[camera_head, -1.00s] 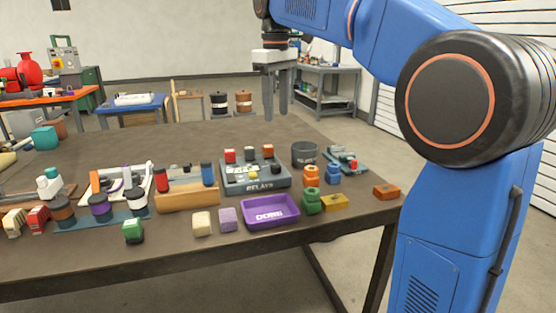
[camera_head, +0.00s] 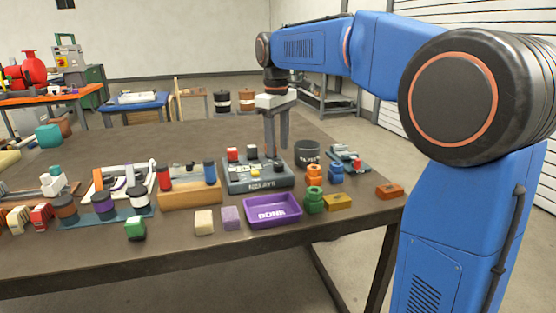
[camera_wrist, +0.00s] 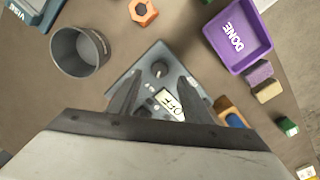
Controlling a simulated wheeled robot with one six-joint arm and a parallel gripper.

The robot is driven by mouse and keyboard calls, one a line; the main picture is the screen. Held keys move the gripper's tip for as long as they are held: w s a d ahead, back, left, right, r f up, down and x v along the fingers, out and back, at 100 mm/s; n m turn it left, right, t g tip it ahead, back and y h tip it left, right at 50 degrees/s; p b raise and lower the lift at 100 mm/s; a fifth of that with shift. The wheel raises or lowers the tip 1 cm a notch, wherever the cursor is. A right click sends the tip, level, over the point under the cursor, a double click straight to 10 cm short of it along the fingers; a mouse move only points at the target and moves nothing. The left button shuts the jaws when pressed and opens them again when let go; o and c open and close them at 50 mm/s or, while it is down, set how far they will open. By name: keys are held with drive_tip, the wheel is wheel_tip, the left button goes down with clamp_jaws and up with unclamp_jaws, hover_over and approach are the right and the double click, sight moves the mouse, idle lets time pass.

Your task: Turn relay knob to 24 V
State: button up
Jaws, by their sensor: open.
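The grey relay board (camera_head: 238,187) stands on the table, with "RELAYS" on its front edge and small red, black and yellowish parts on top. In the wrist view, the board (camera_wrist: 119,86) carries a round dark knob (camera_wrist: 160,69) and a pale plate reading "OFF" (camera_wrist: 169,104). My gripper (camera_head: 277,152) is open and points down over the right part of the board. In the wrist view, the fingers of my gripper (camera_wrist: 160,80) spread to either side of the knob, apparently above it. Part of the board is hidden behind the gripper. I cannot read a 24 V mark.
A dark cup (camera_head: 307,155) stands close to the right of the board. A purple "DONE" tray (camera_head: 272,222) lies in front. Orange, blue and green nuts (camera_head: 314,202) stand to the right, a wooden block with cylinders (camera_head: 190,200) to the left.

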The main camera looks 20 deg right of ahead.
sight(278, 164)
drive_tip(key=shift+f, duration=2.7)
drive_tip(key=c, duration=1.1)
drive_tip(key=shift+o, duration=0.2)
drive_tip(key=shift+m, duration=0.3)
drive_tip(key=m, duration=0.5)
drive_tip(key=shift+w, duration=0.1)
drive_tip(key=m, duration=0.6)
drive_tip(key=shift+d, duration=0.1)
drive_tip(key=shift+m, duration=0.3)
